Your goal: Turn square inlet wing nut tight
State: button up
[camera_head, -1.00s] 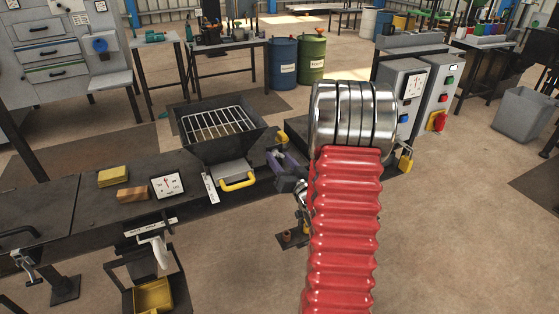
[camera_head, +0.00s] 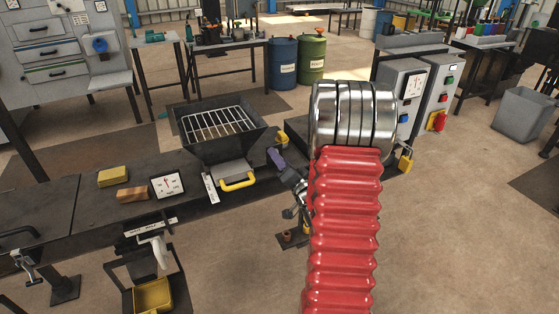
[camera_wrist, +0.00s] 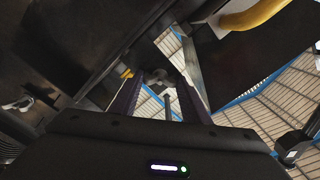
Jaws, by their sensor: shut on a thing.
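The square inlet (camera_head: 185,125) is a dark hopper with a bright wire grid, standing on the long dark bench. My gripper (camera_head: 277,157), with purple fingers, is at the hopper's right side, partly hidden behind my red arm. In the wrist view, my gripper's (camera_wrist: 158,80) two fingers reach up to a small grey wing nut (camera_wrist: 158,76) and are shut on it. The nut lies between the fingertips, below the dark metal underside. In the head view the nut itself cannot be made out.
A yellow handle (camera_head: 237,183) sticks out at the hopper's front; it also shows in the wrist view (camera_wrist: 255,15). A gauge (camera_head: 167,186), a yellow sponge (camera_head: 113,176) and a wooden block (camera_head: 132,194) lie on the bench. A yellow padlock (camera_head: 405,162) hangs at the right end.

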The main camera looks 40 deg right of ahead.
jog(key=shift+s+f, duration=0.1)
jog(key=shift+f, duration=0.15)
jog(key=o, duration=1)
jog(key=shift+r, duration=0.15)
jog(key=shift+o, duration=0.2)
